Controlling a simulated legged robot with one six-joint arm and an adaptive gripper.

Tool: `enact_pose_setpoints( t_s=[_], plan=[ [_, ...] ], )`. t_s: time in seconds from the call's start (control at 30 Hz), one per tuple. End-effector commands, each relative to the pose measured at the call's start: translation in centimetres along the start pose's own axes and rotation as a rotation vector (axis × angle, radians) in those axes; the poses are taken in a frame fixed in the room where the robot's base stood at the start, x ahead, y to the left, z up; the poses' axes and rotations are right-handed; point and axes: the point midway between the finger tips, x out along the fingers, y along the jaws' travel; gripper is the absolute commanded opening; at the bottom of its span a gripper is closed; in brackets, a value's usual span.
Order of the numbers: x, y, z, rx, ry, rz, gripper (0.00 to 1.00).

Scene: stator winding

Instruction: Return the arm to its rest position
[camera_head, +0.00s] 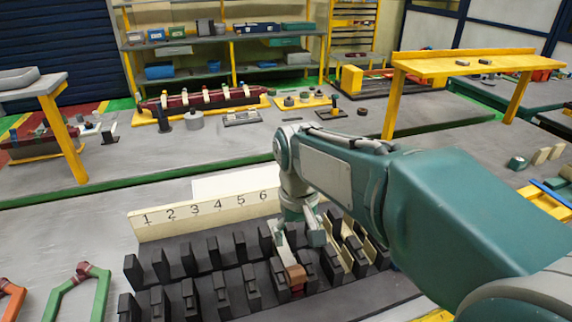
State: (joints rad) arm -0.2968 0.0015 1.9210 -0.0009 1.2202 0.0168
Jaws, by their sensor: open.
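My arm (350,180) reaches in from the lower right, its teal and grey links stretched out over the work surface. My gripper (298,240) points down above a dark stator fixture (200,285) with rows of upright black blocks. Its fingers are apart. A copper-coloured piece (296,274) sits among the blocks just below the gripper; I cannot tell whether a finger touches it. Part of the fixture is hidden behind my arm.
A pale strip numbered 1 to 6 (205,214) stands behind the fixture. Green (78,290) and orange (10,300) frames lie at left. A yellow raised shelf (465,65) stands at back right, and a grey bench with parts (230,118) lies behind.

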Motion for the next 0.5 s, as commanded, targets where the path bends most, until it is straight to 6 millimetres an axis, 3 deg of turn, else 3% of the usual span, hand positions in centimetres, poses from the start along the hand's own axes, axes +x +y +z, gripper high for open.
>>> enact_pose_setpoints(
  t_s=[0.17,0.5],
  plan=[
    [-0.9,1.2,1.8,0.031,0.051,0.0,0.87],
    [-2.6,5.1,9.9,0.161,0.281,0.02,0.87]
  ],
)
